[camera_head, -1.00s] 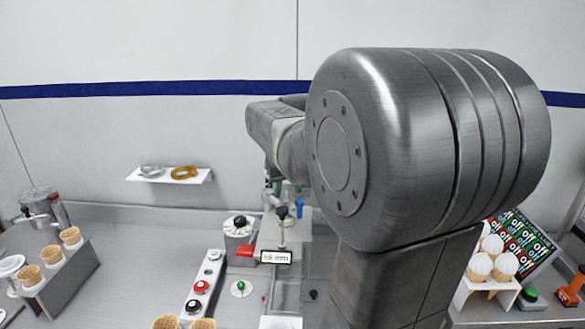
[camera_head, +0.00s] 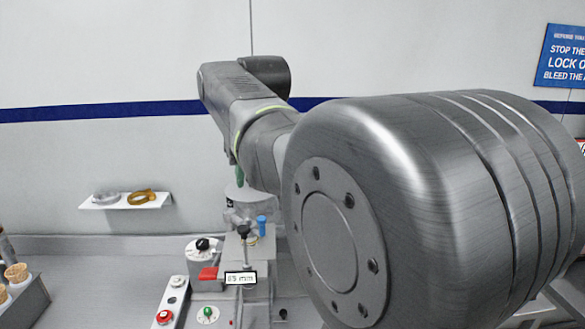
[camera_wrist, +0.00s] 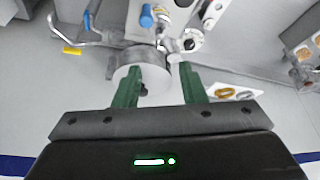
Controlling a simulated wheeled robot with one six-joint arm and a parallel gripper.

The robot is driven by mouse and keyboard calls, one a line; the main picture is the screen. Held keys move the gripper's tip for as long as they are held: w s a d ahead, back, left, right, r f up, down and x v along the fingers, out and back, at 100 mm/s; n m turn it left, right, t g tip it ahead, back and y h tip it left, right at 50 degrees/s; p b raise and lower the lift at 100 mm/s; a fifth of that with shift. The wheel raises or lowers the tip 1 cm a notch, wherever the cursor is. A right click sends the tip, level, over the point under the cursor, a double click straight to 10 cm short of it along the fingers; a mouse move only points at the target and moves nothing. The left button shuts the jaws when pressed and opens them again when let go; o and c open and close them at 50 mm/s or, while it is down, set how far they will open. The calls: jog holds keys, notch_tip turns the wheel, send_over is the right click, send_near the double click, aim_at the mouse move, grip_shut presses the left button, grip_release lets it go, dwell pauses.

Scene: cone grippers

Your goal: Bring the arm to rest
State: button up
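My arm fills the middle and right of the head view, with a large rounded joint in front and the forearm reaching up and away to the left. My gripper (camera_wrist: 158,76) shows in the wrist view as two green fingers set well apart, with nothing held between them. In the head view the gripper is mostly hidden behind my arm; only a little green shows below the forearm. A grey cylindrical part of the bench equipment (camera_wrist: 140,62) lies beyond the fingers in the wrist view; I cannot tell the distance.
A white wall shelf (camera_head: 120,202) with a grey and an amber ring is at the left. My arm hides the right side.

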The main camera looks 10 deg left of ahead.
aim_at(249, 224)
jog(key=p+x, duration=0.2)
jog(key=x, duration=1.1)
jog(key=shift+w+f, duration=0.15)
jog(key=shift+f, duration=0.2)
jog(key=shift+n, duration=0.5)
